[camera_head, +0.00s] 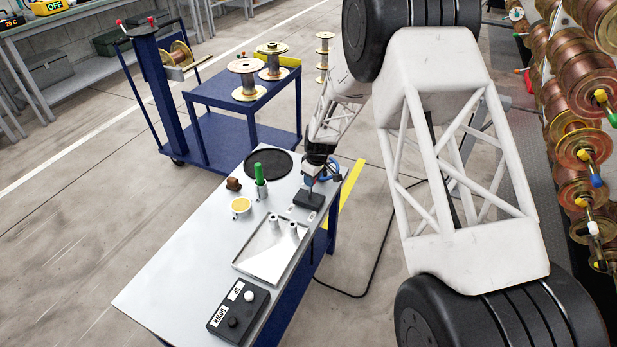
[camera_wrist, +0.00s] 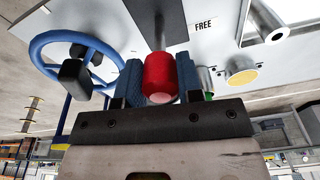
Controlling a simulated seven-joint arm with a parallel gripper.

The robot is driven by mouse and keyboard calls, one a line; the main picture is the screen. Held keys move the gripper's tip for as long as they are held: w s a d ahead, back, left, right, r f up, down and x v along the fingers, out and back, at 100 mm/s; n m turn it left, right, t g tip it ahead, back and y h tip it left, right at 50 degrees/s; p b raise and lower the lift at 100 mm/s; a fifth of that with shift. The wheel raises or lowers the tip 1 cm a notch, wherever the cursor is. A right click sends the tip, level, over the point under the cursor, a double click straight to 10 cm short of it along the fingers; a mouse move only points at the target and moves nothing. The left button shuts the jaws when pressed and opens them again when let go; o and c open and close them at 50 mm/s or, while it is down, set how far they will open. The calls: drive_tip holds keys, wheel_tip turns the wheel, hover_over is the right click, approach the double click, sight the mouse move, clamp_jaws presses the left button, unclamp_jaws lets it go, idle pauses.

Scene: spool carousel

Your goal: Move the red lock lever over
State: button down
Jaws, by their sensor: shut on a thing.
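The red lock lever's knob (camera_wrist: 160,72) sits between the two blue fingers of my gripper (camera_wrist: 159,82) in the wrist view. The fingers are shut on it, one on each side. A dark bar lies behind the knob, and a FREE label (camera_wrist: 203,27) is on the pale surface to its right. In the head view my gripper (camera_head: 314,178) is low over the far right part of the bench, just above a dark block (camera_head: 308,200). The lever itself cannot be made out there.
A blue handwheel (camera_wrist: 38,57) is close left of my gripper in the wrist view. On the bench (camera_head: 172,272) are a black round mat (camera_head: 268,162), a green-handled tool (camera_head: 259,173), a yellow-topped cup (camera_head: 240,206), a metal tray (camera_head: 262,262) and a button box (camera_head: 237,312).

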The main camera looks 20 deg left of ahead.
drive_tip(key=shift+d+y, duration=0.7)
drive_tip(key=shift+d+f+y, duration=0.25)
drive_tip(key=shift+d+y, duration=0.35)
drive_tip(key=shift+d+f+y, duration=0.25)
drive_tip(key=shift+d+y, duration=0.3)
drive_tip(key=shift+y, duration=0.05)
drive_tip(key=shift+d, duration=0.1)
drive_tip(key=c, duration=0.8)
unclamp_jaws()
drive_tip(key=shift+v, duration=3.85)
drive_tip(key=shift+d, duration=0.1)
